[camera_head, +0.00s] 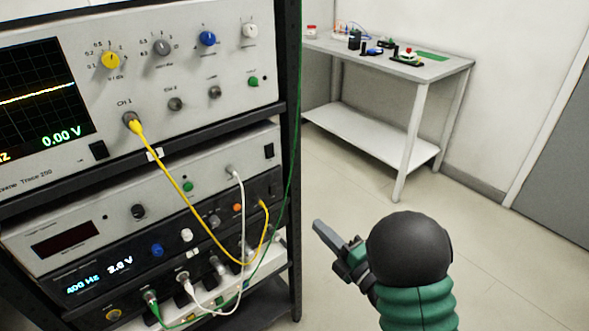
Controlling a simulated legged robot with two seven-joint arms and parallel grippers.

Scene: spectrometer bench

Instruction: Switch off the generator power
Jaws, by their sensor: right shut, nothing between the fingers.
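A rack on the left holds several instruments. The lower black unit (128,278), which looks like the generator, has a lit display (98,278) reading Hz and about 2.0 V, with knobs and jacks to its right. I cannot pick out its power switch for sure. A grey unit (100,226) above it has a dark display and a black rocker switch (269,151) at its upper right. My right gripper (322,232) is shut and empty, in the air to the right of the rack, apart from the panels. My left gripper is out of view.
The oscilloscope (190,70) on top shows a trace and 0.00 V. Yellow (187,187), white (241,205) and green cables hang across the lower panels. A rack post (290,170) stands between gripper and panels. A table (440,70) with small items stands behind; the floor between is clear.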

